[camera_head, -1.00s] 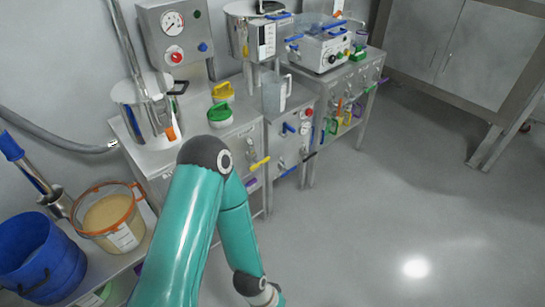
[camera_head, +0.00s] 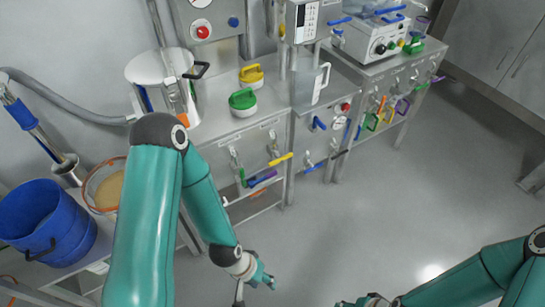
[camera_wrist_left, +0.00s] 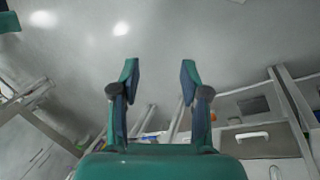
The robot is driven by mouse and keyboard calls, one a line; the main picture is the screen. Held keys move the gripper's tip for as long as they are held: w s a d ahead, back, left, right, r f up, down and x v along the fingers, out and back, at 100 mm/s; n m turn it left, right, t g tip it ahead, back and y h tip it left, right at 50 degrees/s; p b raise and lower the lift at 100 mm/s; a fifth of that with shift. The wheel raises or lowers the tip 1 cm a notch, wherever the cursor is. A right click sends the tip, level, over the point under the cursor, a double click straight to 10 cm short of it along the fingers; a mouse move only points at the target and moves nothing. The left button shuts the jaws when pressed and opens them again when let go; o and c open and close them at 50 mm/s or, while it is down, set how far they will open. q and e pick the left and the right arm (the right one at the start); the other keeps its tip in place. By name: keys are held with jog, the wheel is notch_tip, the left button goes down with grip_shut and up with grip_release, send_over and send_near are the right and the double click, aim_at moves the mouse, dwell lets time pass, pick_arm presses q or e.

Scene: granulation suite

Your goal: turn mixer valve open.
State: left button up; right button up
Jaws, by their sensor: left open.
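Several valves with coloured lever handles are on the bench fronts in the head view. I cannot tell which one is the mixer valve. My left gripper (camera_head: 264,279) is over the floor, below and in front of the valves, apart from them. In the left wrist view its two fingers (camera_wrist_left: 159,80) are spread with nothing between them. My right gripper (camera_head: 362,301) is at the bottom edge, partly cut off.
A steel mixer vessel (camera_head: 160,68) stands on the bench beside green-lidded (camera_head: 243,101) and yellow-lidded (camera_head: 251,75) containers. A blue bucket (camera_head: 40,225) and an orange-rimmed tub (camera_head: 106,187) are at left. The floor (camera_head: 380,215) before the benches is clear.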

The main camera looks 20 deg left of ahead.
pick_arm(q)
jog(key=shift+w+d, duration=0.15)
jog(key=shift+d, duration=0.1)
jog(key=m+t+y+b, duration=1.3)
jog(key=m+t+b, duration=0.15)
jog(key=b, duration=0.25)
send_near(281, 161)
jog(key=shift+t, duration=0.35)
jog(key=x, duration=0.3)
jog(key=b+x, duration=0.1)
jog(key=x, duration=0.6)
jog(key=shift+w+a+f, duration=0.3)
